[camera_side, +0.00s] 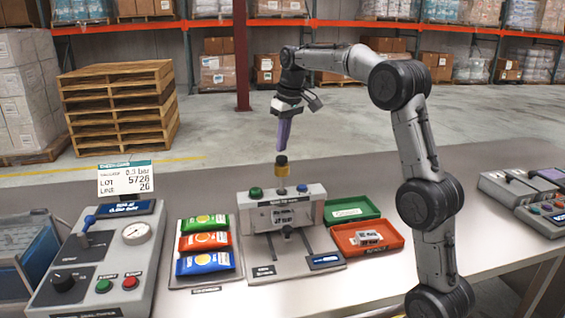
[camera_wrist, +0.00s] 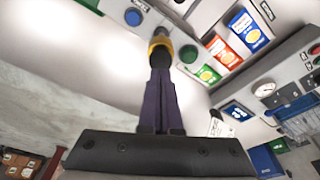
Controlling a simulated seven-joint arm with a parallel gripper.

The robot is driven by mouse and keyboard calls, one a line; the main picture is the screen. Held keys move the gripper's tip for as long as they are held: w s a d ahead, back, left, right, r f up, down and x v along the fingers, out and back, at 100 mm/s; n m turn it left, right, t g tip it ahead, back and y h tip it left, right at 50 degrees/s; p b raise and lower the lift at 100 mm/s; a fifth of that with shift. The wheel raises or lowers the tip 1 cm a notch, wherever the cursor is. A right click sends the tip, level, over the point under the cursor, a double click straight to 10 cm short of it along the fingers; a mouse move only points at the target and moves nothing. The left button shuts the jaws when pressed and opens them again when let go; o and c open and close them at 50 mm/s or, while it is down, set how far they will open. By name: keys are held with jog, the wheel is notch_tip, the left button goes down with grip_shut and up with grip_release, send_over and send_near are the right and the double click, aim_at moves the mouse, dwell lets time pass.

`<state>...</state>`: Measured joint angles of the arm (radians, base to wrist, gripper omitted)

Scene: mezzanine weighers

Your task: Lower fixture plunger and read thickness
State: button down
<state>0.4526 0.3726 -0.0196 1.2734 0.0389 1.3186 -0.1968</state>
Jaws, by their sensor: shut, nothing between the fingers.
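The grey test fixture (camera_side: 258,216) stands on the bench, with a green button (camera_side: 256,192) and a blue button (camera_side: 302,188) on its top. Its plunger knob (camera_side: 281,170), yellow with a dark top, stands upright between them. The knob also shows in the wrist view (camera_wrist: 161,44), just beyond my fingertips. My gripper (camera_side: 282,148) is shut and empty, its purple fingers pointing down just above the knob. I cannot tell whether they touch it. A small display (camera_side: 325,259) sits at the fixture's front right; its reading is too small to make out.
Green, red and blue packets (camera_side: 205,242) lie on a tray left of the fixture. A control box with a gauge (camera_side: 137,233) stands farther left. A green tray (camera_side: 374,207) and a red tray (camera_side: 345,243) holding a small part are right of the fixture.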

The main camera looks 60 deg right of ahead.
jog(key=shift+s+x, duration=0.25)
jog(key=shift+x, duration=0.85)
jog(key=w+v, duration=0.1)
jog(key=v, duration=0.6)
jog(key=shift+w+r, duration=0.25)
jog(key=shift+r, duration=0.3)
dwell(0.6)
jog(key=s+a+r+n+t, duration=0.1)
jog(key=s+a+r, duration=0.2)
jog(key=s+a, duration=0.35)
jog(key=s+a+r+n+t, duration=0.1)
jog(key=s+a+r+n, duration=0.1)
jog(key=s+a+r, duration=0.35)
jog(key=s+a+f, duration=0.4)
jog(key=s+f, duration=0.4)
jog(key=f, duration=0.2)
jog(key=s+a+f+t, duration=0.1)
jog(key=s+a+f, duration=0.3)
jog(key=s+f, duration=0.4)
notch_tip(320, 180, down, 2)
jog(key=shift+s+a+f+y, duration=0.15)
jog(key=shift+a+f+y, duration=0.05)
jog(key=shift+a+y, duration=0.1)
